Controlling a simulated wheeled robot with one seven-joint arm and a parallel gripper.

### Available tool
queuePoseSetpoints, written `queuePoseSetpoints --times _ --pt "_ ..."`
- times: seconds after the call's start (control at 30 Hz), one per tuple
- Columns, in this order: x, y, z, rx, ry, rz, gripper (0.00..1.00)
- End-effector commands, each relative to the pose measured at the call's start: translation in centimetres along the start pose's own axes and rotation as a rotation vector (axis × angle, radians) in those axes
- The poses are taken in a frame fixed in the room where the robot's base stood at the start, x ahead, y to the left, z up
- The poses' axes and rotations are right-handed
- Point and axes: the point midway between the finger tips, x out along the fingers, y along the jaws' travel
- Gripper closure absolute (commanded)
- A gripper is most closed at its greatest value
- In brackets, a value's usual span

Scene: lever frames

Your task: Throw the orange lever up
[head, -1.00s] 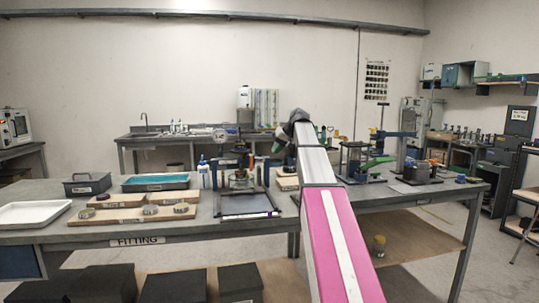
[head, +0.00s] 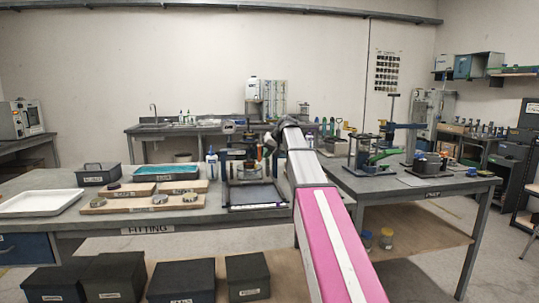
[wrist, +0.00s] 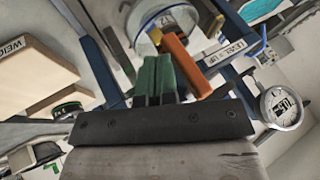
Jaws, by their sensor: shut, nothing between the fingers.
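The orange lever (wrist: 186,66) shows in the wrist view as a flat bar, tilted, just right of my gripper's fingertips. My gripper (wrist: 155,66) has green fingers that are shut together with nothing between them. The fingers appear close beside the lever; I cannot tell whether they touch it. A label strip on the blue frame behind it seems to read "LEVEL UP". In the head view the lever's dark fixture (head: 254,194) stands on the bench, and my arm's end reaches to its upper right, hiding part of it.
A round dial gauge (wrist: 283,107) is close on the right in the wrist view. Wooden boards with round parts (head: 143,203), a blue-lined tray (head: 178,173) and a white tray (head: 40,203) lie left of the fixture.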

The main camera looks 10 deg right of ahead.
Motion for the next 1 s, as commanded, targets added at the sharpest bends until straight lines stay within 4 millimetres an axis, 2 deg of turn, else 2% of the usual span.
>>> queuePoseSetpoints --times 1.0 --pt "0.46 -0.08 0.20 0.048 0.025 -0.116 1.00"
